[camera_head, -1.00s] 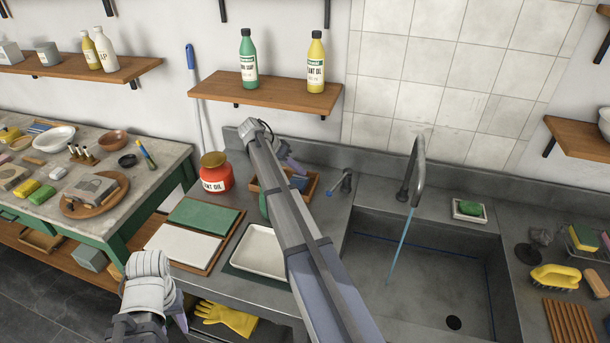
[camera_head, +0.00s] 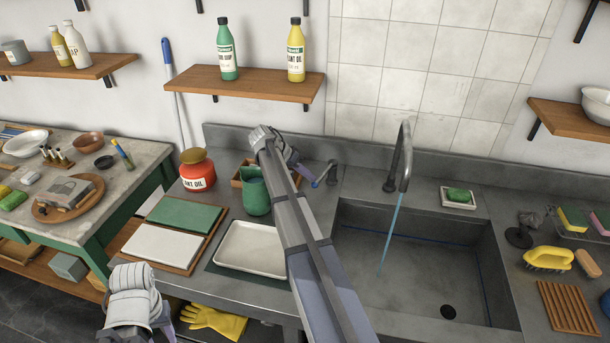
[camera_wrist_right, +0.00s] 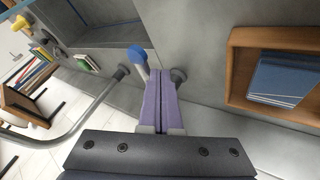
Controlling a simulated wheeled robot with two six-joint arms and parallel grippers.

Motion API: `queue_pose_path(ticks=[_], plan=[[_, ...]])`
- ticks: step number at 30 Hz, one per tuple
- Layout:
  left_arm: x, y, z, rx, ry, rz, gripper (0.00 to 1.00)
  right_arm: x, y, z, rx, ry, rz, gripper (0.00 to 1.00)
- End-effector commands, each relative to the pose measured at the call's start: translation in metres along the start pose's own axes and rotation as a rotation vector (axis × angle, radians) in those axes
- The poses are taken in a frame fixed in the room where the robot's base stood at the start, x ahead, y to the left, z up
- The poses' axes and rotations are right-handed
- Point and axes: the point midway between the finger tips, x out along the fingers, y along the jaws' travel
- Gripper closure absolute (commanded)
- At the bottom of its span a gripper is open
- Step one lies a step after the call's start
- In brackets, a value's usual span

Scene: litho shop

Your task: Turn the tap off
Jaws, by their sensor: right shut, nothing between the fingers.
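The tap's curved metal spout (camera_head: 405,150) stands behind the sink, and a blue stream of water (camera_head: 390,232) runs from it into the basin (camera_head: 420,280). The tap's lever (camera_head: 326,175), with a blue tip, stands left of the spout; the blue tip also shows in the right wrist view (camera_wrist_right: 137,54). My right gripper (camera_head: 308,176) is shut and empty, close beside the lever. In the wrist view its purple fingers (camera_wrist_right: 158,90) lie right alongside the lever; I cannot tell whether they touch. My left gripper (camera_head: 166,322) is low at the left, partly hidden, away from the tap.
Left of the lever are a wooden box (camera_head: 238,180), a green jug (camera_head: 255,198), a red oil jar (camera_head: 197,172) and a white tray (camera_head: 250,249). A soap dish (camera_head: 458,204) and a yellow brush (camera_head: 549,258) lie right of the spout. A shelf (camera_head: 245,84) with two bottles hangs above.

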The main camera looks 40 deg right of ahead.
Motion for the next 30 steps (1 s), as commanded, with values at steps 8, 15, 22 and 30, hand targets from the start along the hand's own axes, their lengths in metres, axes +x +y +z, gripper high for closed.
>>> queue_pose_path(ticks=[8, 15, 22, 30], plan=[[0.0, 0.0, 0.0, 0.0, 0.0, 0.0, 0.52, 0.002, 0.005, 0.002, -0.016, 0.008, -0.01, 1.0], [0.0, 0.0, 0.0, 0.0, 0.0, 0.0, 0.52, 0.015, 0.032, 0.006, -0.107, 0.061, -0.065, 1.0], [0.0, 0.0, 0.0, 0.0, 0.0, 0.0, 0.52, 0.018, 0.035, 0.004, -0.107, 0.06, -0.064, 1.0], [0.001, 0.0, 0.0, 0.0, 0.0, 0.0, 0.52, 0.018, 0.033, 0.004, -0.106, 0.059, -0.063, 1.0]])
